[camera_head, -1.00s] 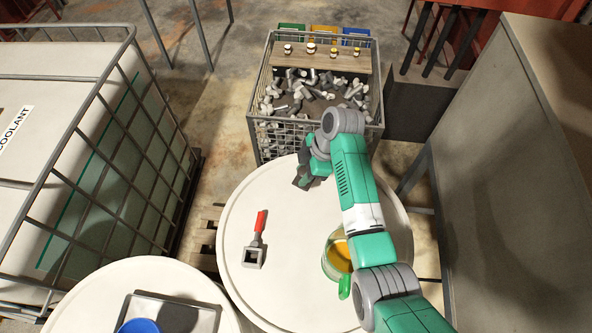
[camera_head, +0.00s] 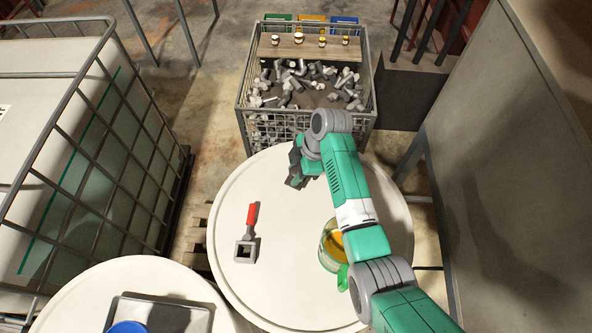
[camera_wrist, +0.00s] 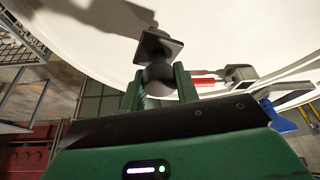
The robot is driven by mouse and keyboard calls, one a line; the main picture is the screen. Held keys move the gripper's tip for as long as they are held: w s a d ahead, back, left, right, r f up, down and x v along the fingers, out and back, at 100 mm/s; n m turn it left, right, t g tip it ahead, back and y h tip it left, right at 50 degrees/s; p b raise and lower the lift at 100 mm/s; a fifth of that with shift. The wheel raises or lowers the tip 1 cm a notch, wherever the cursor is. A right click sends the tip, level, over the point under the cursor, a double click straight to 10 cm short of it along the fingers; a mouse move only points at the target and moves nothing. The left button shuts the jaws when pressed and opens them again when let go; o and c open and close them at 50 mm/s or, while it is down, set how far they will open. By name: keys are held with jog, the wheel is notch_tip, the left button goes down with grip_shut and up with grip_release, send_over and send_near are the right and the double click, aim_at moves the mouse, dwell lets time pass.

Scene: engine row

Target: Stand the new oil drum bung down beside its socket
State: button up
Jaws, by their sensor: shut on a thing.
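My gripper (camera_head: 302,164) is over the back part of the white drum top (camera_head: 290,285), toward the mesh crate. In the wrist view, the green fingers of my gripper (camera_wrist: 160,90) are shut on a grey piece (camera_wrist: 158,48), which I take to be the bung. It has a rounded part between the fingers and a dark square plate beyond them. In the head view the bung (camera_head: 296,182) is a small dark shape; I cannot tell whether it touches the drum. No socket opening is clearly visible.
A red-handled tool with a square grey head (camera_head: 246,248) lies left on the drum top. A jug with yellow contents (camera_head: 331,246) stands right, near my arm. A mesh crate of grey fittings (camera_head: 245,128) is behind. A caged tank (camera_head: 70,165) stands left. The drum's middle is clear.

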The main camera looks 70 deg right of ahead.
jog(key=shift+f+b, duration=0.4)
jog(key=shift+f, duration=0.2)
jog(key=o, duration=1.1)
jog(key=v, duration=0.8)
jog(key=shift+w+b, duration=0.1)
jog(key=shift+b, duration=0.3)
